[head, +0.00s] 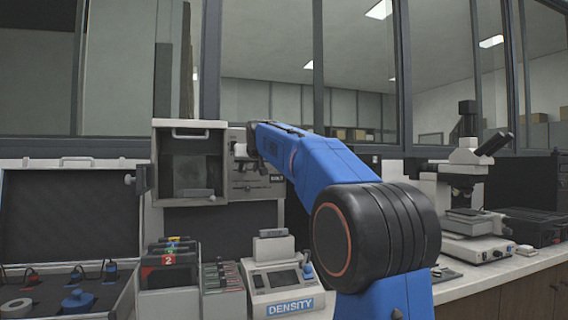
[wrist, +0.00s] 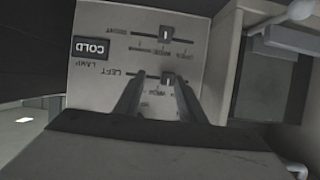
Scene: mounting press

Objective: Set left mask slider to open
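The left mask slider (wrist: 167,76) is a small pale knob on a dark horizontal track marked LEFT, on a light grey panel that appears upside down in the wrist view. The knob sits near the middle of the visible track; the position words are too blurred to read. My gripper (wrist: 158,80) is open, its two dark fingers reaching toward the panel with the knob between their tips. A gap shows around the knob, and I cannot tell whether either finger touches it.
A similar slider (wrist: 166,33) marked RIGHT lies above the left one in the wrist view. A COLD lamp label (wrist: 91,47) is beside it. An open chamber (head: 192,165) adjoins the panel. A density meter (head: 275,282) and a microscope (head: 466,190) stand on the bench.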

